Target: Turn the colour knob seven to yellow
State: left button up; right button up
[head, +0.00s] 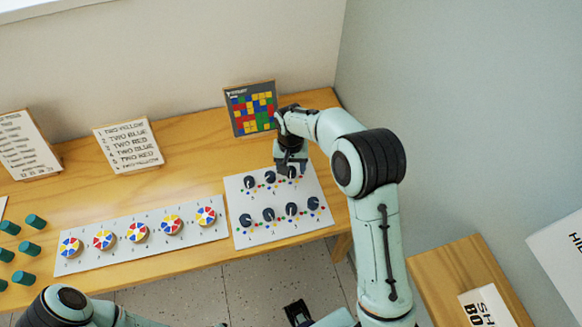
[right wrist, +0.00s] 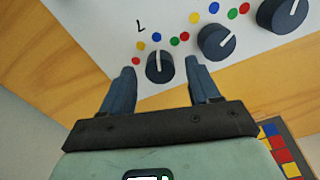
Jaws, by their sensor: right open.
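The white knob panel (head: 234,202) lies on the wooden table with two rows of dark round knobs, each with a white pointer line and coloured dots. My right gripper (head: 290,172) points down over the right end of the back row. In the right wrist view its open fingers (right wrist: 160,88) stand either side of colour knob seven (right wrist: 160,66), with gaps at both sides. The 7 shows upside down beside it. Red, yellow (right wrist: 141,45), blue and green dots arc around the knob.
A neighbouring knob (right wrist: 217,42) stands right of the fingers in the wrist view. A coloured grid board (head: 252,108) stands behind the panel. A strip of colour wheels (head: 78,258), text cards (head: 128,146) and green cylinders (head: 36,221) are to the left.

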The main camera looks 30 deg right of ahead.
jog(key=shift+f, duration=0.3)
jog(key=c, duration=1)
jog(key=shift+c, duration=0.2)
jog(key=shift+n, duration=0.3)
jog(key=n, duration=0.3)
jog(key=shift+n+p, duration=0.4)
jog(key=shift+n, duration=1.7)
